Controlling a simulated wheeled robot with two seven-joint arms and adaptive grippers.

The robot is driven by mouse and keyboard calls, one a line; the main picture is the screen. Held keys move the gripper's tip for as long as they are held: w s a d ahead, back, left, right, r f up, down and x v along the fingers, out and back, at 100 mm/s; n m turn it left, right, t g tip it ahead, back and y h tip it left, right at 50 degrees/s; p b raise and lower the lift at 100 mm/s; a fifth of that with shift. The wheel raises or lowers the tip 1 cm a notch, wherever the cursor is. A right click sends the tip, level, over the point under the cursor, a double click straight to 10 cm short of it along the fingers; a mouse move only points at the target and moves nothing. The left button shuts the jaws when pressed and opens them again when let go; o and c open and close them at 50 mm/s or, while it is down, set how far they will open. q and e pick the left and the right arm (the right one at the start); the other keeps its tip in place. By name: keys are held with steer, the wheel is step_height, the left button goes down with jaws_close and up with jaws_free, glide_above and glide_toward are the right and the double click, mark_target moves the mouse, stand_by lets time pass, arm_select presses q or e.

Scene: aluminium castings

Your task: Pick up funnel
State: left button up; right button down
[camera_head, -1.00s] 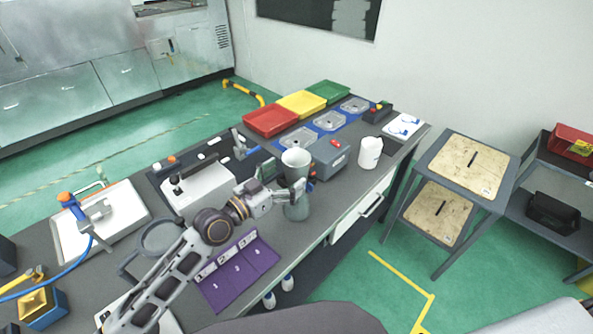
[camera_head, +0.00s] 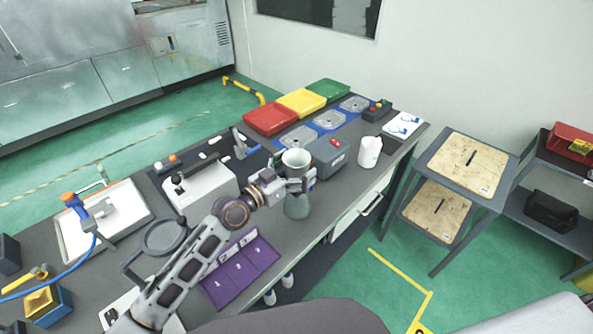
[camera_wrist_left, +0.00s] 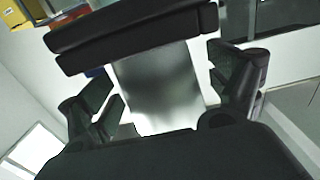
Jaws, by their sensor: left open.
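The funnel (camera_head: 296,161) is a pale grey, round-mouthed cup that stands upright near the front edge of the workbench. Below it a darker grey flared part (camera_head: 297,207) reaches the bench; I cannot tell whether it is one piece with the cup. My left gripper (camera_head: 300,185) is at the narrow middle, with its fingers around it and open. In the left wrist view a smooth metallic grey surface (camera_wrist_left: 160,88) fills the gap between the two dark fingers. Contact with the fingers cannot be told. My right gripper is not in view.
A white device (camera_head: 205,188) is to the left, a purple mat (camera_head: 240,272) in front. Red (camera_head: 270,119), yellow and green trays line the back.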

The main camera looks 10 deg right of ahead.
arm_select(q)
steer(key=c, duration=1.2)
steer(key=shift+o, duration=0.2)
steer(key=shift+r, duration=0.4)
step_height(320, 180, up, 9)
steer(key=shift+p, duration=0.4)
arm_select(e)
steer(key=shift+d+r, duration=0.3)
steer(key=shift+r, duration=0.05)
arm_select(q)
steer(key=shift+r, duration=0.1)
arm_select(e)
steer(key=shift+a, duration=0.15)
